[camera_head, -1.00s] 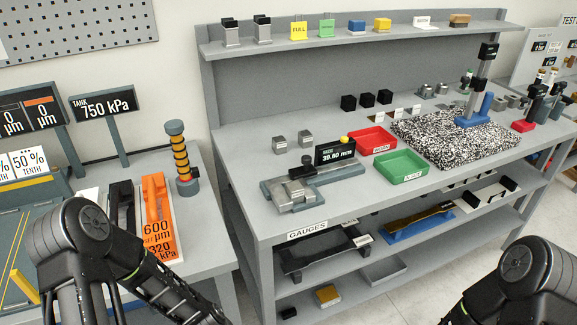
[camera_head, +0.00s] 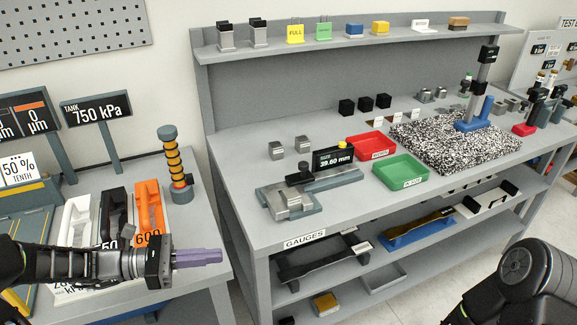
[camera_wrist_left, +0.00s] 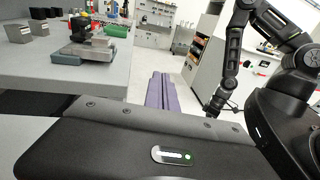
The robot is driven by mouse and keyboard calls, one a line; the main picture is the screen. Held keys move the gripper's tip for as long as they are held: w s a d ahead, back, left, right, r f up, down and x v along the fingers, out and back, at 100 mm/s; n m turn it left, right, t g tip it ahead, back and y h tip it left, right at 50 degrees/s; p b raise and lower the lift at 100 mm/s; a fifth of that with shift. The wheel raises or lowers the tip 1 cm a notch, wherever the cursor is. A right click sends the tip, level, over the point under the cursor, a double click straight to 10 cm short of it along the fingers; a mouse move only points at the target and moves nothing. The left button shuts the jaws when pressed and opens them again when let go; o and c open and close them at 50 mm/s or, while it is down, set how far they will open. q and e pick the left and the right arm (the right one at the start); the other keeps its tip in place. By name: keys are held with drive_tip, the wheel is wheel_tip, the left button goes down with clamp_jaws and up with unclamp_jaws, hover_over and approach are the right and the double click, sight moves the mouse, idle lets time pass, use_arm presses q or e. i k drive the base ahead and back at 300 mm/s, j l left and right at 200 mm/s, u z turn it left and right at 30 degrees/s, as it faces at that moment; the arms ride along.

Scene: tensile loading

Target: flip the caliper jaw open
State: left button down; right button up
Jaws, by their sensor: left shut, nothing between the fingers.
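The caliper (camera_head: 315,190) lies on the grey workbench, with a dark grey base, silver jaw blocks (camera_head: 294,201), a black knob (camera_head: 305,168) and a black display (camera_head: 333,158) reading 39.60 mm. It also shows at the upper left of the left wrist view (camera_wrist_left: 88,50). My left gripper (camera_head: 220,255) has purple fingers pressed together and empty. It points right, in front of the bench and to the left of and nearer than the caliper. Its fingers show in the left wrist view (camera_wrist_left: 162,92). My right arm shows at the lower right, its gripper not discernible.
A red tray (camera_head: 371,146) and a green tray (camera_head: 401,171) stand right of the caliper. Two metal blocks (camera_head: 288,148) sit behind it. White, black and orange holders (camera_head: 150,205) stand on the left table. A gap of floor separates the tables.

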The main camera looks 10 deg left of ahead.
sight(305, 176)
drive_tip(key=i, duration=0.9)
